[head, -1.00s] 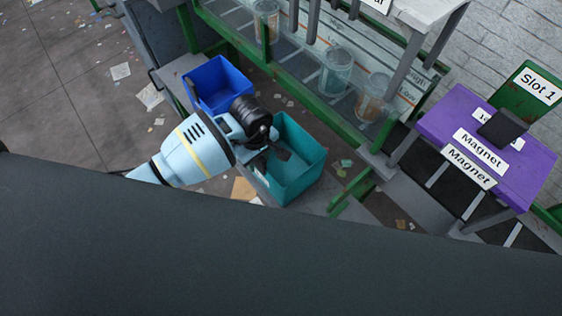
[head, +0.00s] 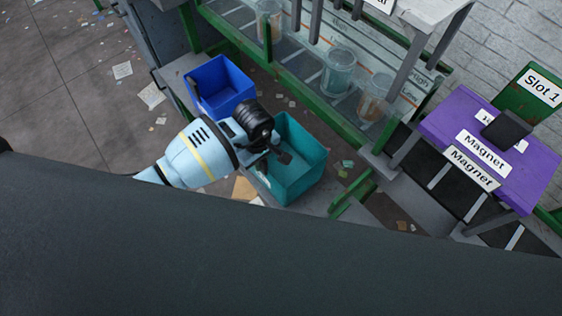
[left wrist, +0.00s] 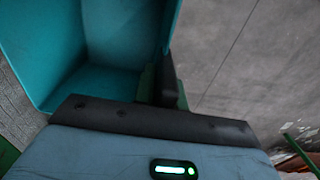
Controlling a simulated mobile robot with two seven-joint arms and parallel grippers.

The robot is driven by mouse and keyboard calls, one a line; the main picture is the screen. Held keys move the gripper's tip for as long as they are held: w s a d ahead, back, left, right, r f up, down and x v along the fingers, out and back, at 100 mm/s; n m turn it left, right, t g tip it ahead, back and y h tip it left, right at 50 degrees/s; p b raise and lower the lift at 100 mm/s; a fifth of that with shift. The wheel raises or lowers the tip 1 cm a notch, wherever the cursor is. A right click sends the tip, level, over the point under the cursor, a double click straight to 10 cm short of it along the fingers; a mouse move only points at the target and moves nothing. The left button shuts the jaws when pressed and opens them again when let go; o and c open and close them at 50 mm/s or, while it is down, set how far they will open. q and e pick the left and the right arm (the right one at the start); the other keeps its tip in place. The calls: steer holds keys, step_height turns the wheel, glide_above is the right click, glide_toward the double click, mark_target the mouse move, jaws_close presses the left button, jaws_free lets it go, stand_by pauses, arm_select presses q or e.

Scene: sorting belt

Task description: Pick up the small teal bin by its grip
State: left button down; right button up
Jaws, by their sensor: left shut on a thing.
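The small teal bin (head: 303,173) stands to the right of the blue bin in the head view, with its open top facing up. My left gripper (head: 278,157) is at the bin's near left wall and is shut on it. In the left wrist view the teal bin (left wrist: 112,38) fills the upper left, and the left gripper's dark finger (left wrist: 168,82) lies against its wall. The bin's grip itself is hidden behind the gripper. My right gripper does not show.
A blue bin (head: 219,86) stands just behind the left gripper. Green rails and a clear panel with several cups, including a teal one (head: 338,70), run behind. A purple stand (head: 490,150) with Magnet labels is at the right. Paper scraps litter the floor.

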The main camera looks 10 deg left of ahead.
arm_select(q)
steer(key=shift+w+r, duration=0.1)
steer(key=shift+r, duration=0.35)
steer(key=s+a+r, duration=0.2)
steer(key=s+a, duration=0.9)
steer(key=s, duration=0.3)
steer(key=shift+s+r+b, duration=0.2)
steer(key=shift+r+b, duration=0.1)
steer(key=shift+b, duration=0.1)
